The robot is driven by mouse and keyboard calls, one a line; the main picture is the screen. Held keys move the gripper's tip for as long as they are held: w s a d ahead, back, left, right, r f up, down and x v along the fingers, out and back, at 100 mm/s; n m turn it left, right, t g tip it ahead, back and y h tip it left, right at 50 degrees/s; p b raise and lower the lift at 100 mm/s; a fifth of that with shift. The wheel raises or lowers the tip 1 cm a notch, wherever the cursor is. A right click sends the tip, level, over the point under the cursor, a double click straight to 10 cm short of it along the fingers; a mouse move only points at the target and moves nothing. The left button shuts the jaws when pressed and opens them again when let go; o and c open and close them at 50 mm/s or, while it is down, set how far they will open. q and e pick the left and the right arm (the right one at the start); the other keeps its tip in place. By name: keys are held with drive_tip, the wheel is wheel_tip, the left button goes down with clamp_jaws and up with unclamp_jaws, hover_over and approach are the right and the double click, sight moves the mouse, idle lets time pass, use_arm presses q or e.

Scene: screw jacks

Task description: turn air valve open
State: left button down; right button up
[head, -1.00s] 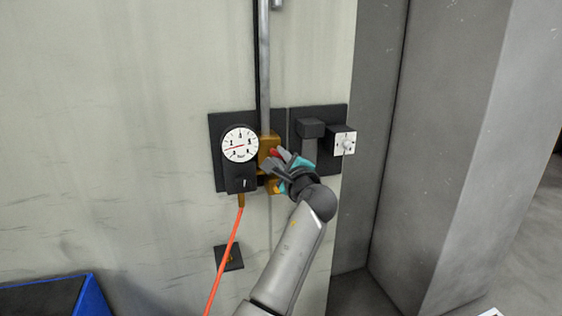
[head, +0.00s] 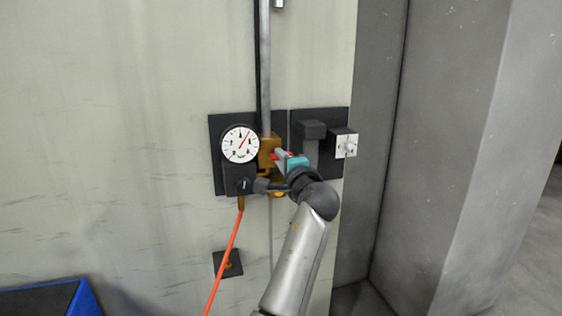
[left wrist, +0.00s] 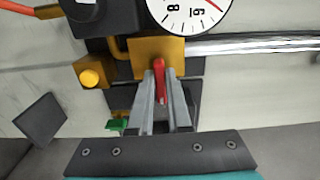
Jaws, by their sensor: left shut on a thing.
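The red valve handle (left wrist: 159,68) stands on a brass-coloured valve block (left wrist: 137,50) on the wall. My left gripper (left wrist: 161,84) is shut on the handle, one finger on each side of it. In the head view, the left gripper (head: 278,156) reaches the brass block (head: 266,146) from the right and partly hides the handle. The round white gauge (head: 240,144) is just left of the block, its red needle pointing up and right. The gauge also shows in part in the left wrist view (left wrist: 192,12). My right gripper is not in view.
An orange hose (head: 222,264) hangs below the gauge. A metal pipe (head: 265,70) runs up from the block. A dark box with a white switch plate (head: 346,146) is to the right. A blue-edged bin (head: 87,300) is at bottom left.

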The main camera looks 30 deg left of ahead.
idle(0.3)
use_arm(q)
drive_tip(key=c, duration=0.9)
unclamp_jaws()
drive_tip(key=shift+o, duration=0.2)
